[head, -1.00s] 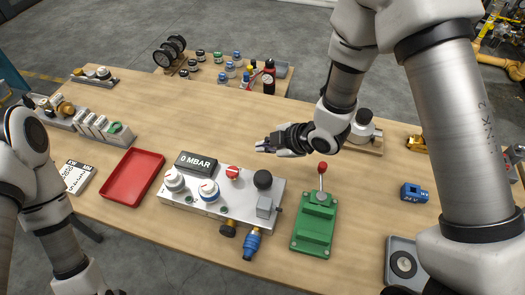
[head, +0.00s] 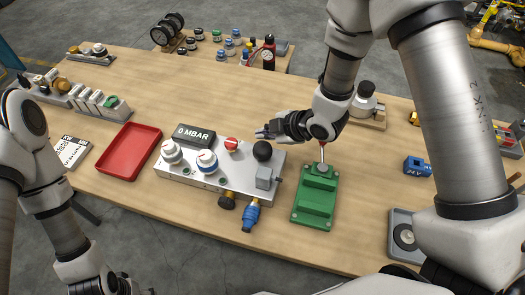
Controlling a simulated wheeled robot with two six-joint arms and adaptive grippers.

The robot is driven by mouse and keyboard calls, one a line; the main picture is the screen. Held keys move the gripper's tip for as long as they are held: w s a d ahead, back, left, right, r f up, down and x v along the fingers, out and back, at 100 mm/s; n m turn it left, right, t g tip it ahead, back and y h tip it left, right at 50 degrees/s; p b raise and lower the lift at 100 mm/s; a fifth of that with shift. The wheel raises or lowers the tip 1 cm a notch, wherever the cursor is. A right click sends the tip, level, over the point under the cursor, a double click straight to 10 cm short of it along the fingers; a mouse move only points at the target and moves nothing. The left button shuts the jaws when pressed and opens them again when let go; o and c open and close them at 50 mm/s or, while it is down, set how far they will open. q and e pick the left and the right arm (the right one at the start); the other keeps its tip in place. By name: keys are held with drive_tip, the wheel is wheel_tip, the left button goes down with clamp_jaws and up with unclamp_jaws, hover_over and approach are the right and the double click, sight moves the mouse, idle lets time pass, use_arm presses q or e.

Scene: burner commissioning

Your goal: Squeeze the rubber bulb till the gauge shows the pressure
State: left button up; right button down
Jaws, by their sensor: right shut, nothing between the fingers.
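The black rubber bulb (head: 262,151) stands on the right part of a grey metal panel (head: 175,176). The gauge is a dark display box (head: 195,134) at the panel's back left and reads 0 MBAR. My right gripper (head: 264,133) is shut and empty, just behind and above the bulb in the picture, its tips pointing left. It appears apart from the bulb. My left arm comes in at the left edge, but its gripper is not in view.
The panel also bears white knobs (head: 207,161), a red knob (head: 231,144) and brass and blue fittings (head: 251,215). A red tray (head: 129,151) lies to the left.

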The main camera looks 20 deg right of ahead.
sight(264, 147)
drive_tip(key=shift+w+f+b, duration=0.15)
drive_tip(key=shift+f+b, duration=0.2)
drive_tip(key=shift+f, duration=0.6)
drive_tip(key=shift+w+d+f, duration=0.1)
drive_tip(key=shift+w+f, duration=0.1)
drive_tip(key=shift+f, duration=0.2)
use_arm(q)
drive_tip(key=shift+w+f, duration=0.1)
drive_tip(key=shift+f, duration=0.85)
use_arm(e)
drive_tip(key=shift+s+r, duration=0.2)
use_arm(q)
drive_tip(key=shift+w, duration=0.1)
use_arm(e)
drive_tip(key=shift+w+f, duration=0.1)
use_arm(q)
drive_tip(key=shift+f+b, duration=0.4)
drive_tip(key=shift+b, duration=0.1)
use_arm(e)
drive_tip(key=shift+f, duration=0.4)
